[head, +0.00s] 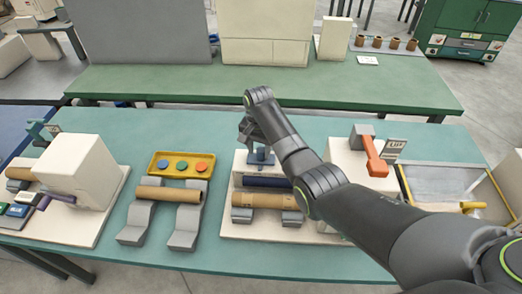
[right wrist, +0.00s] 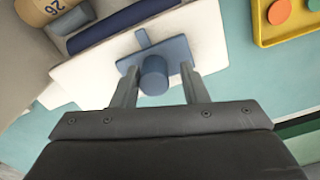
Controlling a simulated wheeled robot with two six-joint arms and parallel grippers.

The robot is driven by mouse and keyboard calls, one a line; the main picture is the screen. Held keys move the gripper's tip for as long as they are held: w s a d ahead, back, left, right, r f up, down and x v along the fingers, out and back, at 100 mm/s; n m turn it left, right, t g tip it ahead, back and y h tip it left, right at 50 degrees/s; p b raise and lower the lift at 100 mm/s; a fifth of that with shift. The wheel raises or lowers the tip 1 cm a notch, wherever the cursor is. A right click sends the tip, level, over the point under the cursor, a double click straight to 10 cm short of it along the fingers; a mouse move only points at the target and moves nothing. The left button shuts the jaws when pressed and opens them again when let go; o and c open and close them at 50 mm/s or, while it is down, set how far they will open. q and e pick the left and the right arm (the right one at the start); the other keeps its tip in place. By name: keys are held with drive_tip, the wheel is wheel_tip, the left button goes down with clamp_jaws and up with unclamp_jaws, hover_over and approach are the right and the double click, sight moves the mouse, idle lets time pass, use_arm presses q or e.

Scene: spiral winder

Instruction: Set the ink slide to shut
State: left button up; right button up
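The ink slide looks to be the blue piece (head: 261,157) on the cream machine in the middle of the teal table. In the right wrist view it is a flat blue plate with a round knob (right wrist: 154,76) and a thin blue bar behind it. My right gripper (head: 256,143) is over this piece in the head view and hides part of it. In the right wrist view my right gripper (right wrist: 159,82) is open, one finger on each side of the knob, with gaps showing. My left gripper is not in view.
Below the slide are a dark blue roller (head: 268,182) and a brown tube (head: 262,200). A yellow tray with coloured discs (head: 154,164) and a tube on grey stands (head: 170,194) are to the left. A red-orange lever (head: 375,160) and a framed bin (head: 440,181) are to the right.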

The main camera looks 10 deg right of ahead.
sight(259, 149)
drive_tip(key=shift+o, duration=0.6)
drive_tip(key=shift+d+r, duration=0.1)
drive_tip(key=shift+r, duration=0.15)
wheel_tip(259, 149, up, 8)
drive_tip(key=shift+r+b, duration=0.25)
drive_tip(key=shift+b, duration=0.6)
wheel_tip(259, 149, up, 8)
drive_tip(key=p, duration=0.7)
drive_tip(key=shift+r, duration=0.2)
drive_tip(key=shift+f, duration=0.1)
